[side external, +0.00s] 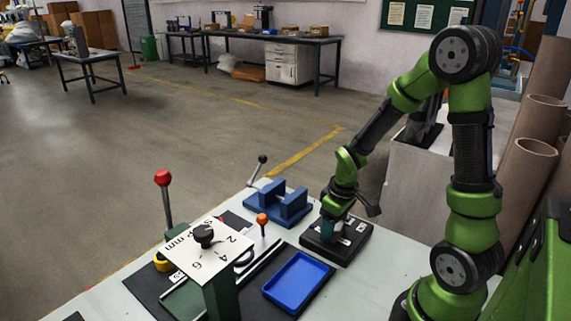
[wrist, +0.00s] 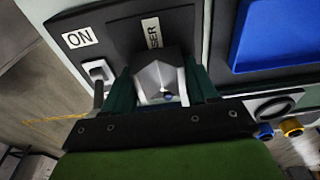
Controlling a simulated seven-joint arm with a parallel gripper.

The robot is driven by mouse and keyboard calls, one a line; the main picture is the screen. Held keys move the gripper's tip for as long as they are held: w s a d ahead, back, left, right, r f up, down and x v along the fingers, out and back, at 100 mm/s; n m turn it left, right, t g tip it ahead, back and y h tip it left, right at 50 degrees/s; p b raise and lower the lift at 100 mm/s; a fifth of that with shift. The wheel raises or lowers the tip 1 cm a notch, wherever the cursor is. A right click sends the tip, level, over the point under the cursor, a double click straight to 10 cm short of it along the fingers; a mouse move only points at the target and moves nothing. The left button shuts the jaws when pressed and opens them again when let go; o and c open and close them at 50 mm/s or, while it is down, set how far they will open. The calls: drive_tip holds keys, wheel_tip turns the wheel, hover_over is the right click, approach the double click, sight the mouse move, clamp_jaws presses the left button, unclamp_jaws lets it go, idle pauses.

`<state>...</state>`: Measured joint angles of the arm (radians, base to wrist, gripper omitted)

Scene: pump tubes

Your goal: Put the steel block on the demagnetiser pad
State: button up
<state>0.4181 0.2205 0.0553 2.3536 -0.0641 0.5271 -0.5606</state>
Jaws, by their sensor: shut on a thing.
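The steel block (wrist: 158,77) is grey with angled faces and sits between the two dark green fingers of my gripper (wrist: 160,84) in the wrist view. My gripper is shut on it. The demagnetiser (side external: 352,251) is a black box on the bench in the side view; my gripper (side external: 334,229) points down over its top. In the wrist view the demagnetiser (wrist: 112,38) shows an ON label, a switch and a partly hidden label behind the block. The block is hard to make out in the side view. I cannot tell whether its underside touches the pad.
A blue tray (side external: 275,290) lies in front of the demagnetiser, and a blue vise-like fixture (side external: 278,206) stands to its left. A dial plate (side external: 190,262), a red-knobbed lever (side external: 164,190) and an orange-knobbed lever (side external: 262,222) stand farther left. Bare bench shows right of the demagnetiser.

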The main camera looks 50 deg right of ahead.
sight(338, 232)
drive_tip(key=shift+f, duration=0.1)
drive_tip(key=o, duration=1.2)
drive_tip(key=shift+c, duration=0.2)
wheel_tip(338, 232, up, 12)
drive_tip(key=s, duration=0.1)
drive_tip(key=s+a+r+m+t+y, duration=0.1)
drive_tip(key=s+a+r+m+t, duration=0.1)
drive_tip(key=a, duration=0.4)
drive_tip(key=s+a+r+m+t+y, duration=0.1)
drive_tip(key=s+a+r+m+t, duration=0.1)
drive_tip(key=a+r, duration=0.5)
drive_tip(key=shift+s+a+t, duration=0.25)
drive_tip(key=shift+t, duration=0.65)
